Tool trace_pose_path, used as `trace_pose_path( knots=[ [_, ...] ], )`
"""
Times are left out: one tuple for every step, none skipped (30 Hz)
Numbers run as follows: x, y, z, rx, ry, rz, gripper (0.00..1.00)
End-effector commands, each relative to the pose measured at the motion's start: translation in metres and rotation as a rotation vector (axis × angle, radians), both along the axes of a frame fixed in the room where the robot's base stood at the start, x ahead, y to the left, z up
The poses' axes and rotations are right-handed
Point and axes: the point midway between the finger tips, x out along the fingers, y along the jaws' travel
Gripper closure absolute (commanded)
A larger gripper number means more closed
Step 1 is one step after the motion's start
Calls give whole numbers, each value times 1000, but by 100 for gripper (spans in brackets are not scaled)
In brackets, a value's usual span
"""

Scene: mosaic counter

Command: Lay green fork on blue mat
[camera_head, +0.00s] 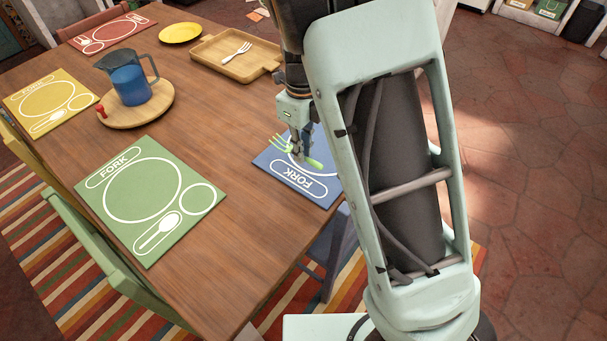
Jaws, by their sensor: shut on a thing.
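The blue mat (267,160) lies at the table's right edge, with a white FORK label on its near part. My arm hides much of its right and far side. My gripper (299,156) points down over the mat and is shut on the green fork (281,144). The fork's tines stick out to the left of the fingers and its handle to the lower right. The fork is at or just above the mat; I cannot tell whether it touches.
A green mat (205,206), a yellow mat (22,103) and a red mat (82,31) lie on the wooden table (215,255). A blue pitcher (130,84) stands on a round board (160,113). A wooden tray (205,62) holds a white fork (237,53). A yellow plate (180,32) is nearby.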

Motion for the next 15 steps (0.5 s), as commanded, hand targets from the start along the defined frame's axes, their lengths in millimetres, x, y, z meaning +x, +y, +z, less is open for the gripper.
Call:
trace_pose_path(
  knots=[
    [-6,0,-9,1,1,0,100],
    [-9,-1,-12,1,1,0,100],
    [-12,-1,-15,1,-1,0,100],
    [-14,-1,-17,1,-1,0,100],
    [-15,-1,-19,1,-1,0,100],
    [-16,-1,-20,2,-1,0,100],
    [-17,-1,-21,2,-1,0,100],
    [-18,-1,-23,2,-1,0,100],
    [-20,-1,-25,1,-1,0,100],
    [-22,-2,-28,1,-1,0,100],
    [-25,-2,-31,1,1,0,100],
    [-27,-3,-37,-1,1,0,100],
    [-26,-3,-42,-1,1,0,100],
    [-26,-3,-47,-1,1,-1,100],
    [-26,-3,-54,-1,1,-1,100]
  ],
)
